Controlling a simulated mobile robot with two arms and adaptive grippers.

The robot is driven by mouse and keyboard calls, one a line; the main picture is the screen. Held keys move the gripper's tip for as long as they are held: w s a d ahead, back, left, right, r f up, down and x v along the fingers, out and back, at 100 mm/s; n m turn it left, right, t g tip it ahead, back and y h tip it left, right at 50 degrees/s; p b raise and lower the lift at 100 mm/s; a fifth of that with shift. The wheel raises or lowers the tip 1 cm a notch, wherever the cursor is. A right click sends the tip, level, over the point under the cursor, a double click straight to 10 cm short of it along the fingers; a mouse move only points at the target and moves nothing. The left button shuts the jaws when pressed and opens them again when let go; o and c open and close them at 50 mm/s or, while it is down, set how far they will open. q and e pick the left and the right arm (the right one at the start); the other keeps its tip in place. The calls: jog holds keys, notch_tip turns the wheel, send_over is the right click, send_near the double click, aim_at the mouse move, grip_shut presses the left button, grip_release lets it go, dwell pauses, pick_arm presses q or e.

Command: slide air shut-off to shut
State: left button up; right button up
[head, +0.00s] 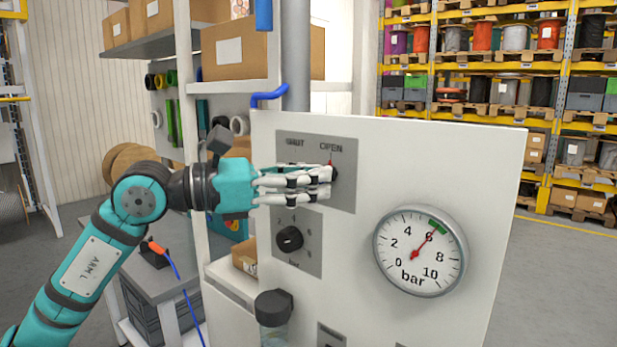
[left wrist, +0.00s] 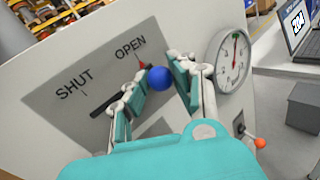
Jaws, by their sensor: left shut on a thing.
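The air shut-off is a grey plate (head: 345,195) on a white panel, marked SHUT at left and OPEN at right. In the left wrist view, a dark slot (left wrist: 108,103) runs across the plate (left wrist: 62,102). A round blue knob (left wrist: 158,78) sits at the OPEN end of the slot, with a red pointer (left wrist: 142,64) by the word OPEN. My left gripper (head: 328,174) is at that end, its fingers shut on the knob from both sides (left wrist: 160,82). In the head view the fingers mostly hide the knob. My right gripper is out of view.
A round pressure gauge (head: 420,250) to the right reads about 6 bar, in its green band. A black rotary knob (head: 289,238) sits below the plate. A dark-capped bowl (head: 273,307) is lower down. Shelves with boxes (head: 235,50) stand behind the panel.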

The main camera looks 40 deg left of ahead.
pick_arm(q)
grip_shut()
jog(key=shift+a+f, duration=0.1)
jog(key=shift+a, duration=0.1)
jog(key=a+b, duration=0.4)
jog(key=a, duration=0.2)
jog(key=shift+w+a+r, duration=0.2)
jog(key=shift+w+a, duration=0.1)
jog(key=shift+a, duration=0.15)
jog(key=o, duration=0.6)
grip_release()
jog(key=o, duration=0.4)
jog(key=shift+a, duration=0.2)
jog(key=shift+c, duration=0.2)
jog(key=shift+f, duration=0.1)
